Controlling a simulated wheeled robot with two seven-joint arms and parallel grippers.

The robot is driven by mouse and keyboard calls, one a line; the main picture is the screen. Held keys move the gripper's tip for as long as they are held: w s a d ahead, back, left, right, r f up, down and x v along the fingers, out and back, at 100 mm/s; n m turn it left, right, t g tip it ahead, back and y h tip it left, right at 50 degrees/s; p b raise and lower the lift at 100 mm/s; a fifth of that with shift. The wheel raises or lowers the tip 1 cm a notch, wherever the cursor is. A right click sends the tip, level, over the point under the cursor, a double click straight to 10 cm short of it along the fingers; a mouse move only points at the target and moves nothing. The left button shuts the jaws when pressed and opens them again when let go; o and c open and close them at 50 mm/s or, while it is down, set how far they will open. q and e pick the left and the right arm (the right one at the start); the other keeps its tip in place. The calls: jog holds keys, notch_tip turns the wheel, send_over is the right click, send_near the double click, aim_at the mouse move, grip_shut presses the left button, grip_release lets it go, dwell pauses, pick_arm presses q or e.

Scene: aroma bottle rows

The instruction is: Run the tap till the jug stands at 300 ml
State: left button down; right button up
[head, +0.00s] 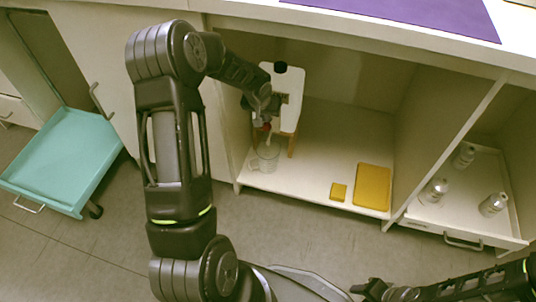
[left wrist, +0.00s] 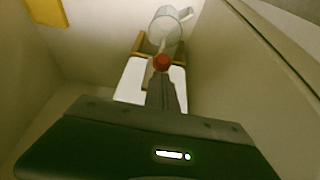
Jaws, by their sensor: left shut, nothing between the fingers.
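A white container (head: 287,90) with a black cap (head: 280,67) sits on a wooden stand (head: 291,146) inside the open cabinet. A red tap knob (left wrist: 161,62) is on its front, with a pale spout below. The clear jug (head: 268,157) stands upright on the cabinet floor beneath the spout; it also shows in the left wrist view (left wrist: 165,30). Its level and markings are too small to read. My left gripper (head: 265,117) is shut and empty, its tips at the red knob; whether they touch is unclear. My right gripper (head: 370,289) is low at the front, away from the cabinet.
A yellow tray (head: 372,187) and a small yellow block (head: 339,191) lie right of the jug. A white drawer (head: 420,222) holding several bottles (head: 434,191) is pulled out at right. A teal cart (head: 60,165) stands at left. A purple mat (head: 420,12) lies on the counter above.

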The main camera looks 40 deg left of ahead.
aim_at(266, 128)
pick_arm(q)
jog(key=shift+f+b, duration=1.45)
jog(key=shift+f, duration=0.25)
dwell(0.4)
jog(key=shift+f+b, duration=1.35)
jog(key=shift+f, duration=0.1)
dwell(4.4)
